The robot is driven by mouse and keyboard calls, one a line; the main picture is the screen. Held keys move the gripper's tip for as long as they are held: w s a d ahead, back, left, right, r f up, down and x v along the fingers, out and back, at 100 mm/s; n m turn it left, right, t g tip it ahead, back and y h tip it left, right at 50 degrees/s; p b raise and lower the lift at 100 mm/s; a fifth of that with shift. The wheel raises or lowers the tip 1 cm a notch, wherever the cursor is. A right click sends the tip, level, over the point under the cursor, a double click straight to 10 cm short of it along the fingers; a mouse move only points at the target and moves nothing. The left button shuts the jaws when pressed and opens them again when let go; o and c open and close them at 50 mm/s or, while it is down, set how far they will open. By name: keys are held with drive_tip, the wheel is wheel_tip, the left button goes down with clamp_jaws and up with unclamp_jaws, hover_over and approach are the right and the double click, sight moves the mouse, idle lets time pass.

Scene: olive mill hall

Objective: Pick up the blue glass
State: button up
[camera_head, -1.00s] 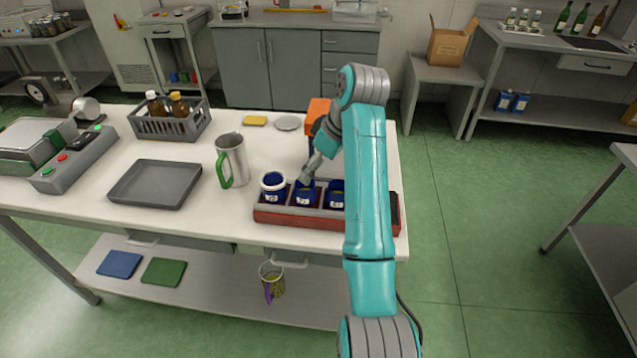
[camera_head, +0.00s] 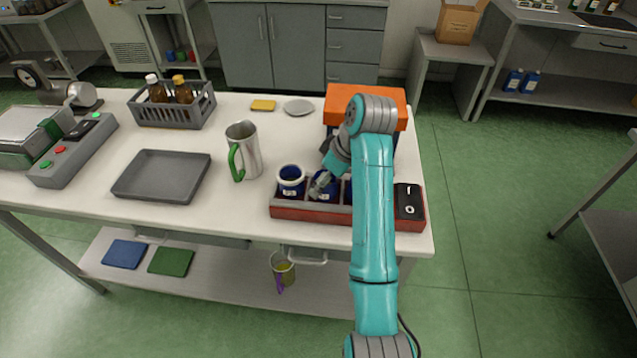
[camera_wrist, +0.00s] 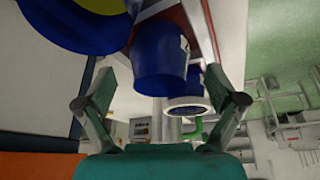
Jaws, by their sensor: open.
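Blue glasses with white labels stand in a row in a red and grey rack (camera_head: 312,213) at the table's front edge. The left blue glass (camera_head: 291,183) has a white rim. The middle blue glass (camera_head: 325,188) is partly covered by my gripper (camera_head: 323,178). The right one is mostly hidden behind my arm. In the wrist view my gripper (camera_wrist: 160,102) is open, with a blue glass (camera_wrist: 158,65) between and beyond its fingers. The white-rimmed glass (camera_wrist: 187,104) shows behind it. A larger, nearer blue glass (camera_wrist: 70,30) with yellow inside fills the upper left.
A steel jug (camera_head: 245,150) with a green handle stands left of the rack. A grey tray (camera_head: 162,176), a bottle crate (camera_head: 174,110), a yellow sponge (camera_head: 263,105) and a small plate (camera_head: 298,107) lie farther off.

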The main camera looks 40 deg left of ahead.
drive_tip(key=shift+a+f, duration=0.15)
drive_tip(key=shift+f, duration=0.55)
drive_tip(key=c, duration=1.2)
drive_tip(key=shift+r, duration=0.25)
drive_tip(key=shift+c, duration=0.2)
